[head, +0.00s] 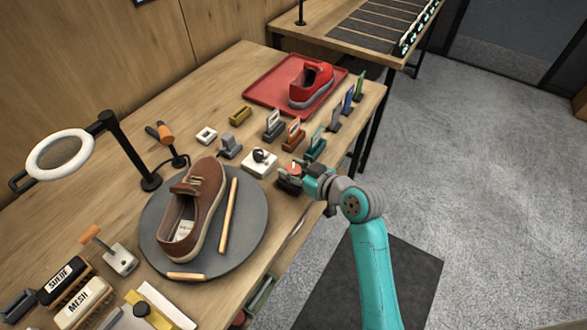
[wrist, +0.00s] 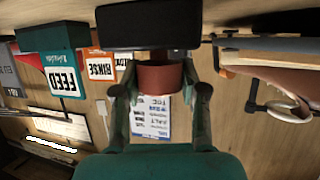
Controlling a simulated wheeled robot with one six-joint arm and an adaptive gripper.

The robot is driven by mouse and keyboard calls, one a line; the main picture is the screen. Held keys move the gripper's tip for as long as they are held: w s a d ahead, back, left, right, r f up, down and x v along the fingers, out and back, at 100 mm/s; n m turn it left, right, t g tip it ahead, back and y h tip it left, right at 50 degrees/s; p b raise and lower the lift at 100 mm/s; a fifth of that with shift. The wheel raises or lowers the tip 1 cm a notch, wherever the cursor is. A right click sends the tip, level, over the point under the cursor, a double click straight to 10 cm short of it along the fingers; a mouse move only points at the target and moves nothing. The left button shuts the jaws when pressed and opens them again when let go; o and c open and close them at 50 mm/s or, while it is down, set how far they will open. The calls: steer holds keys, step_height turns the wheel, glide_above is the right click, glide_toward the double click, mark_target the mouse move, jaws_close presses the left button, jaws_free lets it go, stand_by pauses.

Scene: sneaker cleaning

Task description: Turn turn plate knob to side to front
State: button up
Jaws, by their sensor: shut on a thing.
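The turn plate knob (wrist: 160,78) is a short reddish-brown cylinder on a black block (wrist: 148,27). In the head view the knob (head: 296,168) sits at the right front edge of the bench, mostly hidden by my gripper (head: 305,177). My gripper (wrist: 160,95) is shut on the knob, one finger on each side. The knob's pointing direction cannot be told. The round grey turn plate (head: 252,225) lies left of my gripper.
A red tray (head: 262,92) holds a red sneaker (head: 311,86). A ring lamp (head: 60,155) and brushes (head: 75,300) are at left.

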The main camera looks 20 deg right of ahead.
steer(key=shift+a+m+t+h, duration=0.1)
steer(key=shift+m+t+h, duration=0.5)
steer(key=shift+m+h, duration=2.1)
steer(key=shift+h, duration=0.5)
steer(key=shift+m+h, duration=0.3)
steer(key=o, duration=1.2)
steer(key=shift+c, duration=0.2)
